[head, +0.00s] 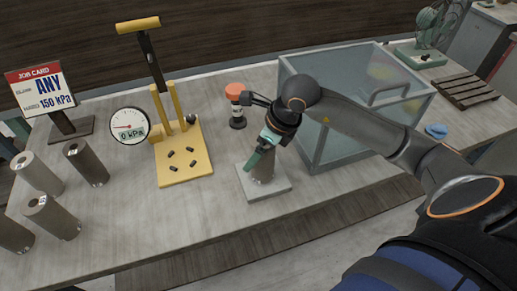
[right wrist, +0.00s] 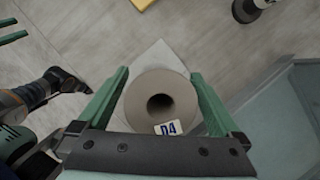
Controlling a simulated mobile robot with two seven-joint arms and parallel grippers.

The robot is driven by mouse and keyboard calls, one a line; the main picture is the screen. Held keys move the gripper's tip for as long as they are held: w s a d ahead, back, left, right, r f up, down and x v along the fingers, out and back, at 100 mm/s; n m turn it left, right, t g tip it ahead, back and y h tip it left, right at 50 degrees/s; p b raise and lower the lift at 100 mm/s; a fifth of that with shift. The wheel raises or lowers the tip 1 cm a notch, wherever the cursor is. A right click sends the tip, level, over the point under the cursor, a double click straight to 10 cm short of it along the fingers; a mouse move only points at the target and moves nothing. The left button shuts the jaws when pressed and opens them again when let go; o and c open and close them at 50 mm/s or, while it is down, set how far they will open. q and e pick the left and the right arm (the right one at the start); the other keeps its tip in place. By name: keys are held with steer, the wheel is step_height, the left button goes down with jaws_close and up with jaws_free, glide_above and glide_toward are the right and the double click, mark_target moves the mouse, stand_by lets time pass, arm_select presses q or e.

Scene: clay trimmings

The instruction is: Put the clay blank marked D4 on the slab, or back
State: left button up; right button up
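The grey-brown clay blank marked D4 (right wrist: 150,105) stands upright on the pale square slab (right wrist: 158,58). Its round top has a central hole and a blue-lettered D4 tag near the rim. In the head view, the blank (head: 264,174) is partly covered by my right gripper (head: 259,156), above the slab's bare front (head: 268,194).
Several blanks (head: 86,163) stand at the left by a job card (head: 41,91) reading ANY, 150 kPa. A yellow press (head: 183,155) with a gauge (head: 129,126) at 0 kPa is left of the slab. A clear box (head: 350,75) and an orange-topped post (head: 236,107) stand close by.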

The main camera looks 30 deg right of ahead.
steer(key=v, duration=1.2)
steer(key=shift+r, duration=0.15)
stand_by(0.3)
